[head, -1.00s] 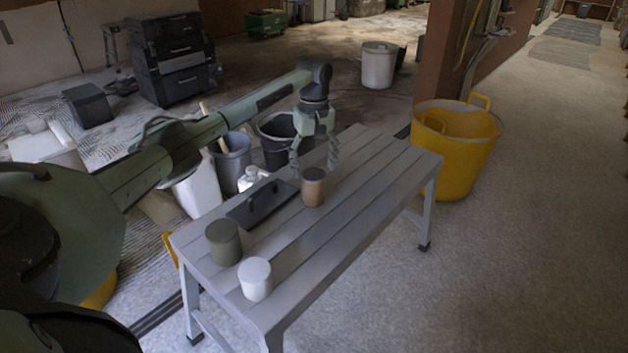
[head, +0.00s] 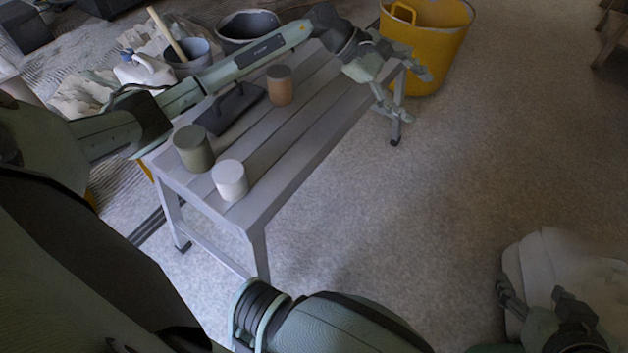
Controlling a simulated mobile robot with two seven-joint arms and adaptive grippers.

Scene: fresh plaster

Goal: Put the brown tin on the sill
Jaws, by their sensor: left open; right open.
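The brown tin (head: 279,86) stands upright on the far half of the grey slatted bench (head: 300,125). My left gripper (head: 418,97) is open and empty, to the right of the tin and apart from it, out past the bench's right edge. My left forearm passes behind the tin in the picture. My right gripper (head: 531,291) is open at the lower right, away from the bench, in front of a pale rounded object. I cannot make out a sill in this view.
A dark green tin (head: 193,149), a white tin (head: 230,181) and a black float (head: 230,108) share the bench. A yellow tub (head: 432,40) stands behind its far end. The pale rounded object (head: 565,258) is at lower right. The floor between is clear.

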